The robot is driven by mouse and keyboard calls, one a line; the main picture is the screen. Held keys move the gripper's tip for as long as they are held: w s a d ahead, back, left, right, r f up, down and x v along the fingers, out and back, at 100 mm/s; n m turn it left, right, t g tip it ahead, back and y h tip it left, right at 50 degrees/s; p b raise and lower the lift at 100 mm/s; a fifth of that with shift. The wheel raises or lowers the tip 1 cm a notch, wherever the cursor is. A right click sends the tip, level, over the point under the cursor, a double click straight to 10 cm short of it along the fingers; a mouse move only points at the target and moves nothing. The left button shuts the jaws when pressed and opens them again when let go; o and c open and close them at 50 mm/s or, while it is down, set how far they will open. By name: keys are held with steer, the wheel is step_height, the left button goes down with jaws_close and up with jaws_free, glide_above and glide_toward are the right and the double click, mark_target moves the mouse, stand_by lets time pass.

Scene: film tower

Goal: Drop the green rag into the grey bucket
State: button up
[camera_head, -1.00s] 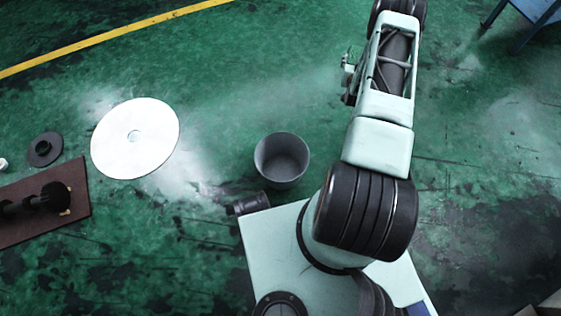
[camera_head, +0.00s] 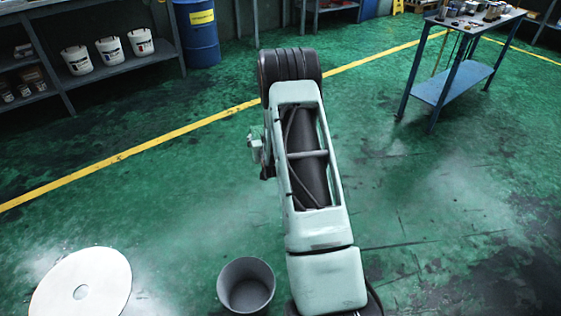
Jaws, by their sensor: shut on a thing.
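The grey bucket (camera_head: 246,285) stands upright on the green floor at the bottom of the head view, just left of my arm's lower link. I look down into its open top and see nothing in it. My arm stretches up the middle of the view, and its dark joint is beyond and above the bucket in the picture. My gripper is hidden behind the arm, so I cannot see its fingers. I do not see the green rag anywhere.
A blue workbench (camera_head: 455,82) stands at upper right. Shelves with white tubs (camera_head: 110,50) and a blue drum (camera_head: 197,35) line the back. Floor between is clear, crossed by a yellow line (camera_head: 150,143).

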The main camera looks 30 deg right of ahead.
steer(key=s+a+r+n+y, duration=0.1)
steer(key=s+a+r, duration=0.3)
steer(key=a+r, duration=0.8)
steer(key=s+a+r+n+y, duration=0.2)
steer(key=s+a+r, duration=0.3)
steer(key=a+r, duration=0.6)
steer(key=shift+s+a+r+t+y, duration=0.3)
steer(key=shift+a+r+y, duration=0.1)
steer(key=shift+a+y, duration=0.15)
